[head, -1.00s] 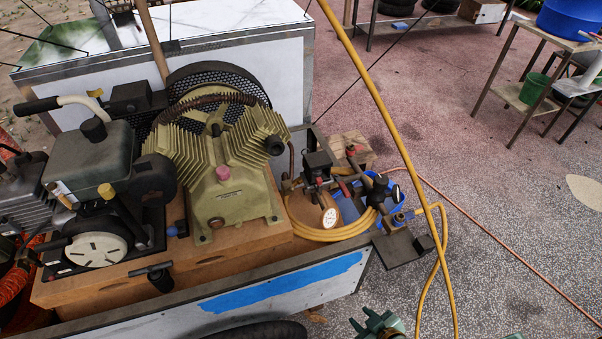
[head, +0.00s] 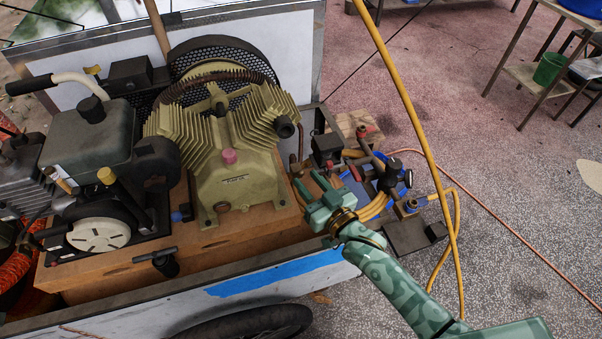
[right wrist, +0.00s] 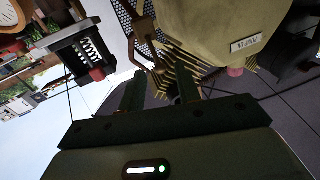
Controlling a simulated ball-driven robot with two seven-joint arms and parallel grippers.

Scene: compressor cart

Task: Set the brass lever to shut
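My right gripper (head: 311,184) reaches in from the lower right in the head view. It hovers over the cart edge, in front of the hose coil and valve cluster. Its two fingers are apart and empty; they also show apart in the right wrist view (right wrist: 160,91), pointing toward the compressor. I cannot clearly make out the brass lever. Small brass-coloured fittings (head: 411,205) sit at the right end of the valve cluster, apart from the gripper. The gripper covers part of the cluster, including the front gauge. My left gripper is not in view.
The olive compressor (head: 235,172) stands left of my right gripper, with an engine (head: 92,150) beyond it. A yellow hose (head: 408,100) hangs across the right side.

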